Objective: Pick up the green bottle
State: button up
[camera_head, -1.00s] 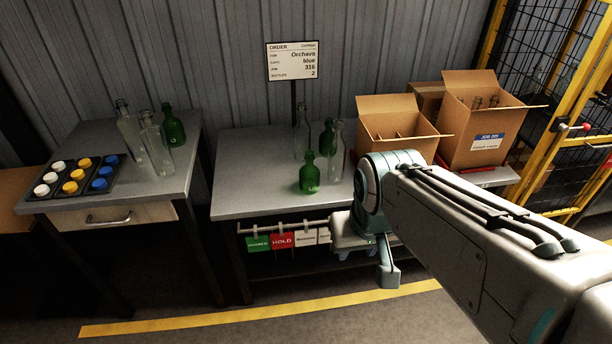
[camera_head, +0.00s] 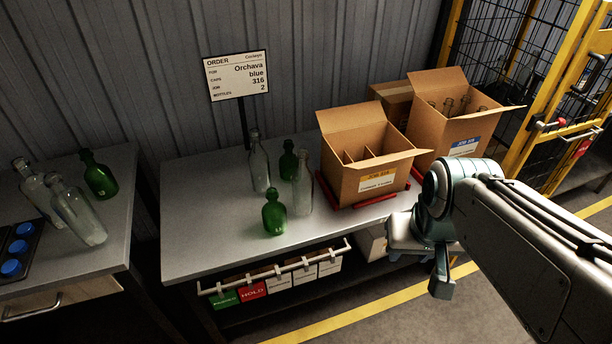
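A short green bottle (camera_head: 274,213) stands upright near the front of the middle table (camera_head: 200,250). A second green bottle (camera_head: 288,160) stands behind it, between two clear bottles. A third green bottle (camera_head: 98,175) stands on the left table with two clear bottles. My arm reaches in from the right. My gripper (camera_head: 441,287) hangs at its end, right of the middle table and clear of every bottle. Its fingers are too small and dark to tell open from shut.
A clear bottle (camera_head: 302,184) stands close right of the front green one, another clear bottle (camera_head: 260,163) behind. A divided cardboard box (camera_head: 395,178) sits on the table's right side. A second box (camera_head: 450,135) holds bottles. An order sign (camera_head: 237,76) stands at the back.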

aim_at(273, 213)
jog(key=i, duration=0.85)
jog(key=u, duration=0.35)
